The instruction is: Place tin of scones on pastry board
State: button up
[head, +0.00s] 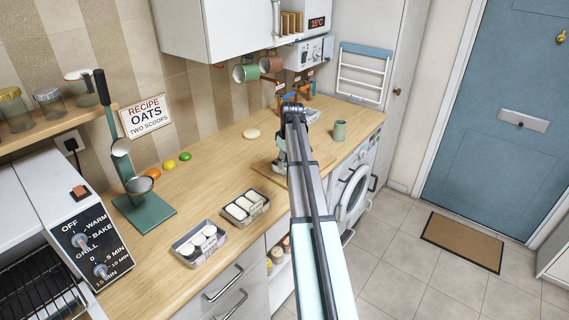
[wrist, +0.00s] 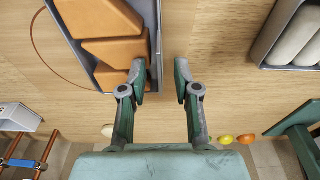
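The tin of scones shows at the upper left of the wrist view, a grey tin (wrist: 103,77) with brown wedge-shaped scones (wrist: 118,50) inside. My gripper (wrist: 160,80) is open around the tin's near side wall: one finger is over the inside, the other outside, with a gap at the outer finger. The tin overlaps a curved line marked on the wooden surface. In the head view my gripper (head: 281,158) is low over the pastry board (head: 267,168). My arm hides much of the board and the tin there.
A tin of pale rolls (head: 245,207) and a tin of round pieces (head: 200,243) stand nearer on the worktop. A green mug (head: 340,131) stands beyond my arm. A green stand (head: 145,205), fruit (head: 169,165) and a pale disc (head: 251,134) are to the left.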

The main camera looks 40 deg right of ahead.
notch_tip(320, 180, up, 11)
jog(key=s+b, duration=0.1)
jog(key=b, duration=0.1)
jog(key=shift+s+d+b, duration=0.15)
jog(key=shift+s+b, duration=0.15)
jog(key=shift+s, duration=0.05)
